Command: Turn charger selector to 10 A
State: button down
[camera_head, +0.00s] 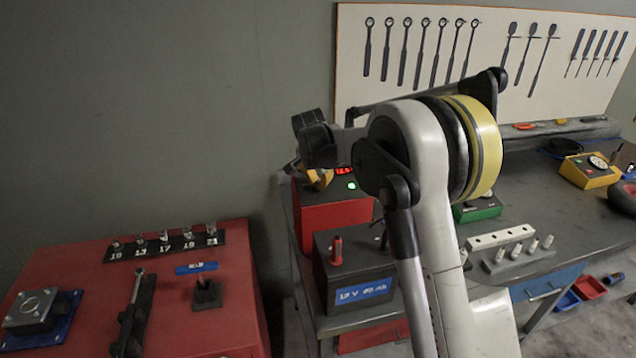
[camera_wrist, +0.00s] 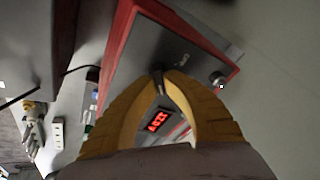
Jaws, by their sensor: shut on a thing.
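The charger is a red box (camera_head: 335,212) with a grey face, and it stands behind the battery. Its lit red display (camera_head: 343,170) and a green light (camera_head: 351,185) show in the head view. In the wrist view the charger (camera_wrist: 190,45) fills the middle, with its red digits (camera_wrist: 157,121) seen between my fingers, tilted and too small to read surely. My gripper (camera_wrist: 159,76) has its yellow fingertips closed on the small dark selector knob (camera_wrist: 157,71) on the grey face. The selector's marks are hidden or unreadable. In the head view my arm covers part of the charger.
A dark battery (camera_head: 352,285) with a red terminal stands in front of the charger. A red table (camera_head: 215,325) with sockets and tools is at left. The grey bench (camera_head: 560,215) at right holds a yellow meter (camera_head: 585,178). A round silver fitting (camera_wrist: 218,80) sits near the charger's edge.

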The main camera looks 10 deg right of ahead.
jog(key=c, duration=1.5)
grip_release()
jog(key=v, duration=1.2)
